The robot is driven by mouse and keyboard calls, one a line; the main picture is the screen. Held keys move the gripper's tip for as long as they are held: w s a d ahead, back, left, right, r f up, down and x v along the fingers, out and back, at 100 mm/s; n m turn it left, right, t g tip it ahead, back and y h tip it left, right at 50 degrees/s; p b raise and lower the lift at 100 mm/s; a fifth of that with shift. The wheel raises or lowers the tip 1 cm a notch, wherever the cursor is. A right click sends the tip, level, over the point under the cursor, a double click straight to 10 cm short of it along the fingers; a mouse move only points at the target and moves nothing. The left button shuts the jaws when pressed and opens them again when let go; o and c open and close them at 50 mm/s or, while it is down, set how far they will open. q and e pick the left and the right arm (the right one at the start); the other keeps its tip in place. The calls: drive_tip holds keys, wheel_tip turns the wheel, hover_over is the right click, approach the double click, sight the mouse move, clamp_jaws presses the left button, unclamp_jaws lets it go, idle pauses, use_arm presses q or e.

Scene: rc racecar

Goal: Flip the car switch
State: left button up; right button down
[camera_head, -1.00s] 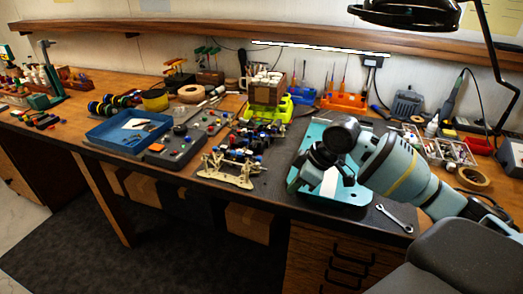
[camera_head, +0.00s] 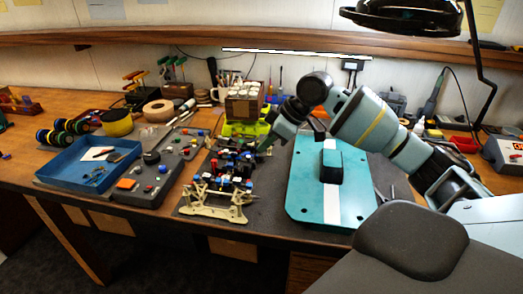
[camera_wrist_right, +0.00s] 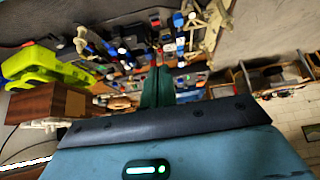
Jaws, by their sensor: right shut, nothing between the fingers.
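The car chassis (camera_head: 222,178), a cluttered frame with blue, red and black parts and cream-coloured arms at the front, sits on the dark mat. It also shows in the right wrist view (camera_wrist_right: 203,35). I cannot make out its switch. My right gripper (camera_head: 266,147) is shut and empty beside the chassis's right rear. In the right wrist view its green fingers (camera_wrist_right: 158,78) are together and point toward the chassis; I cannot tell whether they touch it. The teal car body (camera_head: 357,185) with a white stripe lies right of the chassis. My left gripper is not in view.
A blue tray (camera_head: 65,177) and a grey parts panel (camera_head: 130,192) lie left of the chassis. A lime-green holder (camera_head: 233,129) and a wooden box (camera_head: 245,104) stand behind it. A lamp (camera_head: 405,15) overhangs the right side.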

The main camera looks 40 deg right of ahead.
hover_over(244, 180)
drive_tip(key=s+d, duration=0.1)
drive_tip(key=s, duration=0.1)
wheel_tip(244, 180, down, 7)
drive_tip(key=shift+w+r, duration=0.1)
drive_tip(key=shift+w, duration=0.05)
wheel_tip(244, 180, down, 3)
drive_tip(key=shift+d+f, duration=0.1)
drive_tip(key=shift+d, duration=0.05)
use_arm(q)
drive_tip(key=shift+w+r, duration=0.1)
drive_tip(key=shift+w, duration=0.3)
use_arm(e)
drive_tip(key=shift+s+f, duration=0.2)
drive_tip(key=shift+f, duration=0.3)
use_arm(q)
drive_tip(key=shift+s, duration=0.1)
